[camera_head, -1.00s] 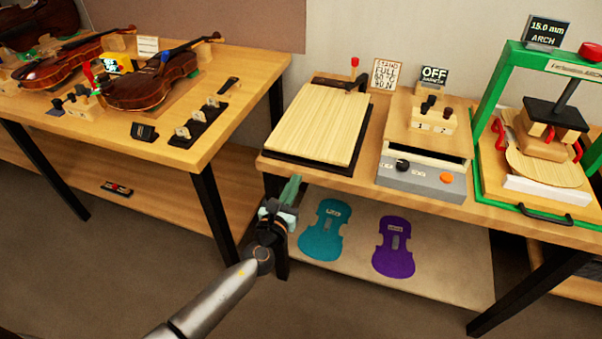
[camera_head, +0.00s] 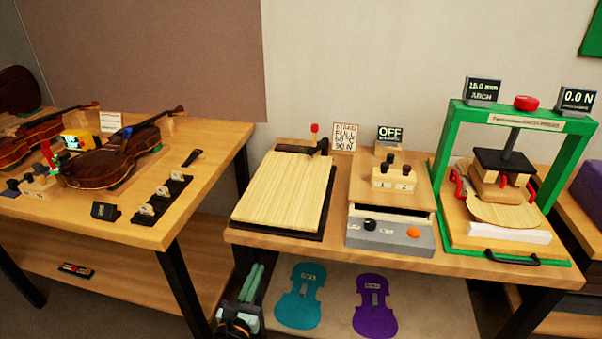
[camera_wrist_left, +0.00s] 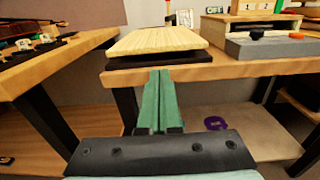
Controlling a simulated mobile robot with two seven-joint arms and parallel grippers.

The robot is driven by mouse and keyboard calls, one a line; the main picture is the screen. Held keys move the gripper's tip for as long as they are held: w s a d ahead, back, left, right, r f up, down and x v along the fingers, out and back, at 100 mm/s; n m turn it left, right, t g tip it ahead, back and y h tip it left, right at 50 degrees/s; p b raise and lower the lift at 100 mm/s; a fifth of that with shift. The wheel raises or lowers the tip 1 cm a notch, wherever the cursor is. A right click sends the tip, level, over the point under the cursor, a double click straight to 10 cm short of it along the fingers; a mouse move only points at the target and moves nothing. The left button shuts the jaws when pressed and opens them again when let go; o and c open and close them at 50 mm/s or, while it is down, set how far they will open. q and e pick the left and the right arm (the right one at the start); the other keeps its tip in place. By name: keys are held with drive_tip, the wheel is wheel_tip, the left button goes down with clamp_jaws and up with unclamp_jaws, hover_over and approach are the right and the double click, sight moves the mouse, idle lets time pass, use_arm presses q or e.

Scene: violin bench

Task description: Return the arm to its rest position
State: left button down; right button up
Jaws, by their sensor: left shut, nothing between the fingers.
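My left gripper (camera_head: 252,283) is low in the head view, in front of the gap between the two benches and below the right bench's top. Its green fingers are together and hold nothing. In the left wrist view the fingers (camera_wrist_left: 159,100) point up toward the bench edge, below the pale wooden board (camera_wrist_left: 157,39). The gripper looks apart from the bench. Most of the left arm is out of the picture. My right gripper is not in view.
The right bench (camera_head: 335,252) carries the board (camera_head: 284,192), a grey control box (camera_head: 390,234) and a green press (camera_head: 442,160). Teal (camera_head: 300,298) and purple (camera_head: 375,308) violin templates lie on its lower shelf. The left bench (camera_head: 120,232) holds violins (camera_head: 105,165).

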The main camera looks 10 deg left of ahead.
use_arm(q)
drive_tip(key=s+f+n+g+p, duration=0.1)
drive_tip(key=s+f+n+g, duration=0.2)
drive_tip(key=s+n, duration=0.4)
drive_tip(key=s+d+f+n+g+h+p, duration=0.1)
drive_tip(key=s+f+n+g, duration=0.2)
drive_tip(key=s+n, duration=0.5)
drive_tip(key=s+f+n+g+p, duration=0.2)
drive_tip(key=s+f+n, duration=0.3)
drive_tip(key=n, duration=1.4)
drive_tip(key=s, duration=0.2)
drive_tip(key=shift+s+d+f+g+h, duration=0.15)
drive_tip(key=shift+s+f+g+h, duration=0.2)
drive_tip(key=shift+s+g+h, duration=0.05)
